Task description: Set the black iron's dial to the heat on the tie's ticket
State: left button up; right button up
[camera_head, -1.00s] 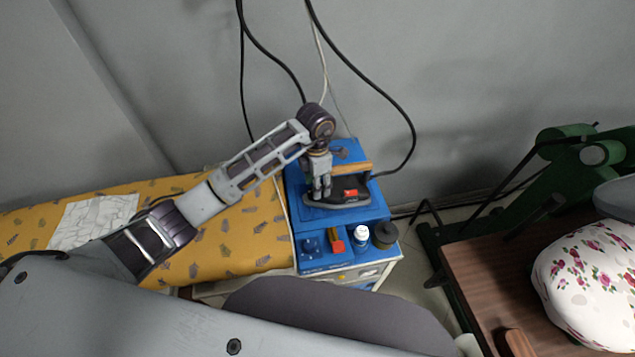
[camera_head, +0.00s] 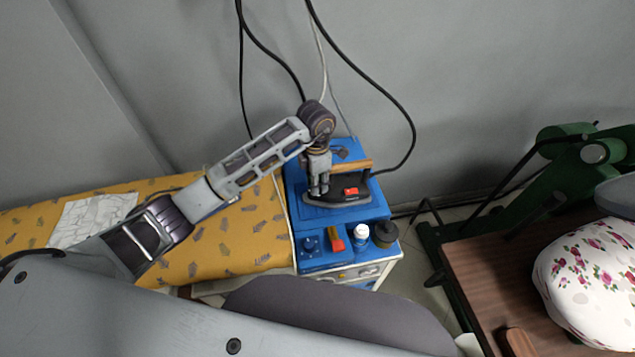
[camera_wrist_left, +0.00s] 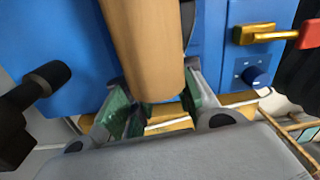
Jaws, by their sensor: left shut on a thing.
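The black iron (camera_head: 345,200) sits on the blue top of a small cabinet; it has a wooden handle (camera_head: 356,165) and a red part on its side. My left gripper (camera_head: 318,191) reaches down at the left end of the iron, beside the handle. In the left wrist view the wooden handle (camera_wrist_left: 145,45) runs between the green-padded fingers of that gripper (camera_wrist_left: 155,105) and hides what they hold. The fingers are closed at the iron's dial; the dial's setting cannot be seen. I cannot make out the tie or its ticket. My right gripper is out of view.
The blue cabinet's front tray (camera_head: 320,263) holds a blue knob-like item, a red and yellow item (camera_head: 336,244), a white bottle (camera_head: 361,231) and a dark jar (camera_head: 384,233). A yellow patterned board (camera_head: 240,240) lies left. Black cables hang behind. A green press stands right.

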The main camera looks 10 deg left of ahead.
pick_arm(q)
jog(key=shift+w+m+b, duration=0.1)
jog(key=shift+m+b, duration=0.75)
jog(key=shift+m, duration=0.05)
jog(key=shift+m+b, duration=1.1)
jog(key=shift+b, duration=0.1)
jog(key=o, duration=1)
jog(key=shift+o, duration=0.2)
jog(key=shift+r, duration=0.1)
notch_tip(320, 180, up, 12)
jog(key=shift+w, duration=0.25)
